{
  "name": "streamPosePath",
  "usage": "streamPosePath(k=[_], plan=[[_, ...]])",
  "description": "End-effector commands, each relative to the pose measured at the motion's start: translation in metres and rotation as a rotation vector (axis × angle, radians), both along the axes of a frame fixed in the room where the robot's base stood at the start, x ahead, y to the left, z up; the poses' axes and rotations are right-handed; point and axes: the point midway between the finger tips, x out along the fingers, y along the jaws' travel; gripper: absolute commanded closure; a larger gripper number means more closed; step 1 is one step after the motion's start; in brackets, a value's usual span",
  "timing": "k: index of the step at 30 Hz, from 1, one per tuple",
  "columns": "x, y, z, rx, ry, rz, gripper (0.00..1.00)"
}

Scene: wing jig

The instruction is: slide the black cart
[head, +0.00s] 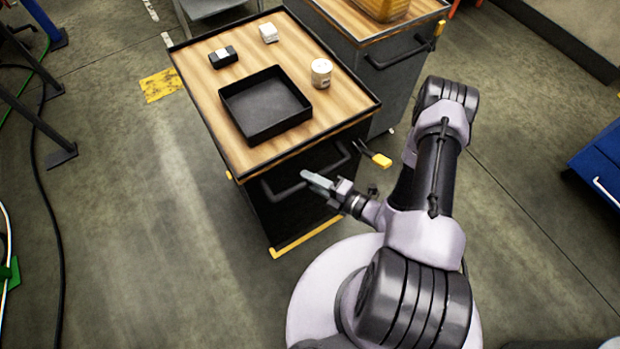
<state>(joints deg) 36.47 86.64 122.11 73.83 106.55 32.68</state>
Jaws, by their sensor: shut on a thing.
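The black cart (293,222) stands in front of me in the head view, with a wood-look top edged in black. A black bar handle (285,192) runs across its near side. My gripper (308,177) is at this handle, with its fingers shut on the bar near the handle's middle. The fingertips are small in the picture and partly merge with the handle. A yellow strip runs along the cart's bottom edge. The wheels are hidden.
On the cart top are a black open tray (265,104), a white cylindrical can (321,73), a black box (223,57) and a white box (268,32). A second cart (385,85) stands close behind right. Floor is open at left; stands and cables lie further left.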

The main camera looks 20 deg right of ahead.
Motion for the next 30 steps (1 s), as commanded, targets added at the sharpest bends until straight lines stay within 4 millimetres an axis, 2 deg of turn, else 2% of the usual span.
streamPosePath(k=[8, 9, 11, 12, 25, 30], plan=[[-0.002, 0.001, -0.002, 0.000, 0.006, 0.001, 1.00], [-0.002, 0.001, -0.002, -0.001, 0.006, 0.001, 0.70], [-0.002, 0.001, -0.002, -0.001, 0.006, 0.001, 0.59], [-0.002, 0.001, -0.002, 0.000, 0.005, 0.001, 0.57], [-0.002, 0.000, -0.001, 0.000, 0.004, 0.000, 0.57], [-0.018, -0.017, 0.005, 0.000, 0.004, -0.008, 0.57]])
